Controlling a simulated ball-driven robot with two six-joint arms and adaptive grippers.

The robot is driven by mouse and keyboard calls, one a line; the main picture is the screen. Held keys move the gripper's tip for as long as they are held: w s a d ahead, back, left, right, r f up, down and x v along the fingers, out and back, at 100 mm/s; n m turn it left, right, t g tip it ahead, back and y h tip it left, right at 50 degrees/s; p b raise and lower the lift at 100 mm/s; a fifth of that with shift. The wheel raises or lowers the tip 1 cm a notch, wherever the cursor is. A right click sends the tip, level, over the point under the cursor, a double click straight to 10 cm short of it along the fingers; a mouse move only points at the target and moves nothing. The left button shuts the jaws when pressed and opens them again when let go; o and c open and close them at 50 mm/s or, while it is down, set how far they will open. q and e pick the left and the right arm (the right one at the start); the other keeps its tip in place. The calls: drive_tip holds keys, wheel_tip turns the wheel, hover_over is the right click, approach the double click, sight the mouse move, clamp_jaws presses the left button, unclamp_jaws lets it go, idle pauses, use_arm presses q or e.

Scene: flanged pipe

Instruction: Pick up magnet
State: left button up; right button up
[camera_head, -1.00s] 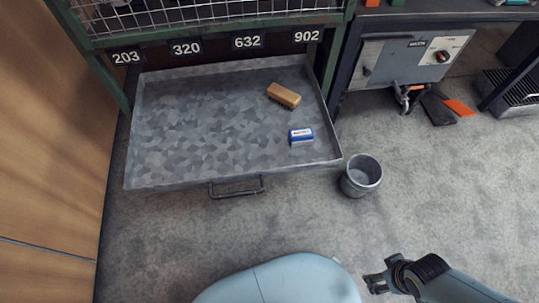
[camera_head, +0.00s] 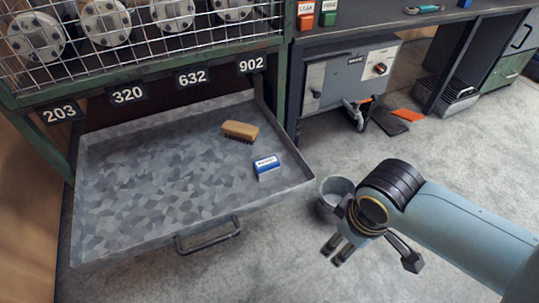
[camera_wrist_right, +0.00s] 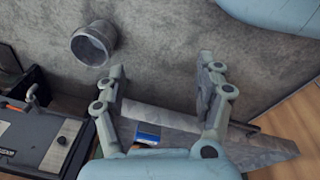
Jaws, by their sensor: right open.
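A small blue block with a white label (camera_head: 266,167) lies in the right part of the open metal drawer. I take it as the magnet, though its label is too small to read. It also shows in the right wrist view (camera_wrist_right: 148,133), low between the finger bases and partly hidden by my gripper. My right gripper (camera_head: 375,256) is open and empty, to the right of the drawer and in front of the bucket. In the right wrist view its spread fingers (camera_wrist_right: 162,68) have nothing between their tips. My left gripper is not in view.
A wooden brush (camera_head: 240,131) lies behind the blue block in the drawer (camera_head: 160,241). A metal bucket (camera_head: 330,195) stands on the floor, partly hidden by my right gripper. A wire cage with pipe flanges is above the drawer; a workbench (camera_head: 400,24) stands behind.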

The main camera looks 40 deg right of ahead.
drive_tip(key=w+r+n+b, duration=0.1)
drive_tip(key=w+r+b, duration=0.1)
drive_tip(key=w+r, duration=0.1)
drive_tip(key=n+g+y+b, duration=0.1)
drive_tip(key=n, duration=1.2)
hover_over(267, 162)
drive_tip(key=shift+s+d+r, duration=0.15)
drive_tip(key=shift+s, duration=0.05)
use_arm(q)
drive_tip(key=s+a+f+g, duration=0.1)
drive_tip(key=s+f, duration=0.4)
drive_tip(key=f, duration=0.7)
use_arm(e)
drive_tip(key=shift+w, duration=0.25)
wheel_tip(267, 162, down, 6)
drive_tip(key=b, duration=0.3)
drive_tip(key=shift+r, duration=0.2)
drive_tip(key=f+b, duration=0.4)
drive_tip(key=shift+a+f, duration=0.2)
drive_tip(key=shift+f, duration=0.4)
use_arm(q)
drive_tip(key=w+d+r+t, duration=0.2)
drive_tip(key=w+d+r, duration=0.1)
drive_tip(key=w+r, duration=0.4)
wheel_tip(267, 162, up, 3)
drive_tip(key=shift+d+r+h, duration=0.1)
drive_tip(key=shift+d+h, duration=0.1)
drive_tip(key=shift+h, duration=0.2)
use_arm(e)
drive_tip(key=shift+r, duration=0.1)
